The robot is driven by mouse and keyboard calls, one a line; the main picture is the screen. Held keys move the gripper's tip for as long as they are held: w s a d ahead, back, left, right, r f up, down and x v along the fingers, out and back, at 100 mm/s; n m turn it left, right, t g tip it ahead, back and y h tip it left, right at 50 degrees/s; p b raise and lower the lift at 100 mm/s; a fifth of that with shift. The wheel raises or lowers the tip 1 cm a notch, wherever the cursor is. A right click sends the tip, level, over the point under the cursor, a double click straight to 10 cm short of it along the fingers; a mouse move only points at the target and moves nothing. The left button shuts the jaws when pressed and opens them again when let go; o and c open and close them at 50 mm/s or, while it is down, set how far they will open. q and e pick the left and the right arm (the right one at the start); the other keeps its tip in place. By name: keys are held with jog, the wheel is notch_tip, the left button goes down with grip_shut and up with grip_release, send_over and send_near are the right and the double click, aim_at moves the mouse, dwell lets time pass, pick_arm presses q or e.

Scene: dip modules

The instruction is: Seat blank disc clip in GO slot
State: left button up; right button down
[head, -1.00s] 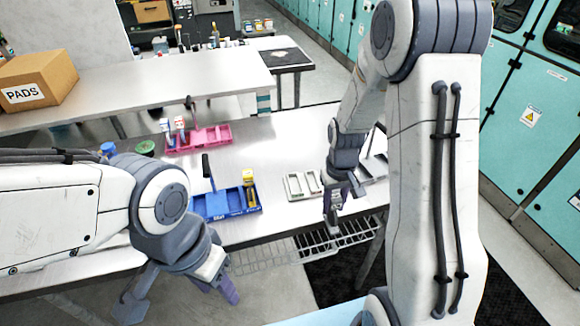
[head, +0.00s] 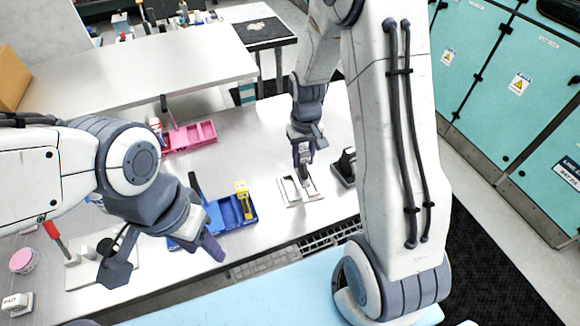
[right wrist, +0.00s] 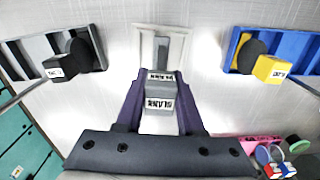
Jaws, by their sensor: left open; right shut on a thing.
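My right gripper (head: 303,170) is shut on a grey block-shaped clip (right wrist: 160,104) whose front label reads BLANK. The purple fingers stand on either side of it in the right wrist view. Just past the clip in that view is a cream slot fixture (right wrist: 142,35) with a grey upright piece and a small label I cannot read surely. In the head view the gripper is over this pale two-slot fixture (head: 287,194). Whether the clip touches a slot is hidden. My left gripper (head: 205,240) is open and empty, in front of the blue tray.
A blue tray (head: 240,225) with a yellow block (head: 243,200) lies left of the fixture, a pink tray (head: 190,140) behind it. A grey tray (right wrist: 40,55) with a dark-disc clip stands on the fixture's other side. The bench between the trays is clear.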

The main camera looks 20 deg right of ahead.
jog(key=a+f, duration=0.1)
jog(key=a+f+p, duration=0.1)
jog(key=f, duration=0.1)
jog(key=w+a+f+p, duration=0.1)
jog(key=f, duration=0.1)
jog(key=shift+f, duration=0.45)
jog(key=c, duration=0.5)
grip_release()
jog(key=shift+r, duration=0.15)
